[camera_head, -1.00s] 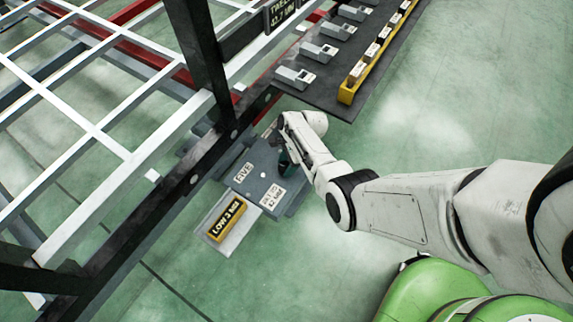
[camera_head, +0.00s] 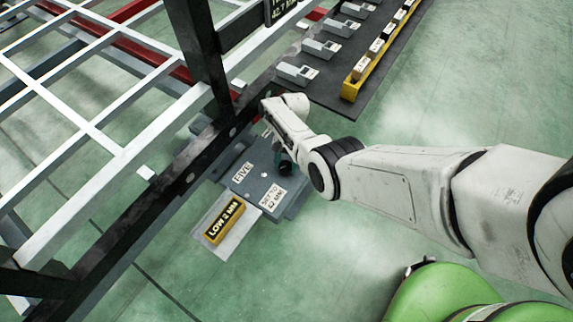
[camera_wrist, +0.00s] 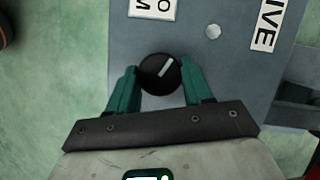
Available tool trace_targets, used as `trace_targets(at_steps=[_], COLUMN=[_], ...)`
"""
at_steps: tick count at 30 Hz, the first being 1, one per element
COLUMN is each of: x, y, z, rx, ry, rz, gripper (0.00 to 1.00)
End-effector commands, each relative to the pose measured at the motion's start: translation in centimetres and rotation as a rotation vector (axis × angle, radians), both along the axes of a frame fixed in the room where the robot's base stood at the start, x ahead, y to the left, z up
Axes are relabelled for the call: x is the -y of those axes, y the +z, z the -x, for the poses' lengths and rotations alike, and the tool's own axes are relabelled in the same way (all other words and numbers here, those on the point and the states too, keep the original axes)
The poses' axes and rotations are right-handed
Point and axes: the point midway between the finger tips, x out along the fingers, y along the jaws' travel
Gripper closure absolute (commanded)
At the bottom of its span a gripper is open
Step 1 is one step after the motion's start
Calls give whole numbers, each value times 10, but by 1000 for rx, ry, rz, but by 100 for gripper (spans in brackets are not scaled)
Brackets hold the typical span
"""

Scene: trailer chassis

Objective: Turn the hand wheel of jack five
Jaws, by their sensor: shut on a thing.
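Jack five (camera_head: 240,190) is a grey block beside the dark trailer beam, with a "FIVE" label (camera_head: 243,172) and a plate (camera_head: 272,197) that seems to read "SET TO 42 MM". Its hand wheel (camera_wrist: 158,77) is a round black knob with a white mark in the wrist view, the mark slanting up to the right. My gripper (camera_wrist: 160,68) has its teal fingers on either side of the wheel and is shut on it. In the head view my gripper (camera_head: 283,160) is partly hidden by my wrist. A yellow-framed display (camera_head: 224,221) beside the jack reads "LOW 2 MM".
The white and black trailer frame (camera_head: 100,135) fills the left. A dark mat (camera_head: 335,90) at the top holds several grey blocks (camera_head: 297,74) and a yellow rack (camera_head: 350,90) of small labelled blocks. Green floor (camera_head: 450,110) is clear on the right.

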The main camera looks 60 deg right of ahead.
Motion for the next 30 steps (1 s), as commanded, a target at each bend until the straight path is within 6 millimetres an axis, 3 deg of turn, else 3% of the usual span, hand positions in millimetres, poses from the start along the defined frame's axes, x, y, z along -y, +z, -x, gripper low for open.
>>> trace_targets(at_steps=[30], x=[-4], y=[0], z=[-4], rx=[-1], ry=[958], rz=[1], gripper=[80])
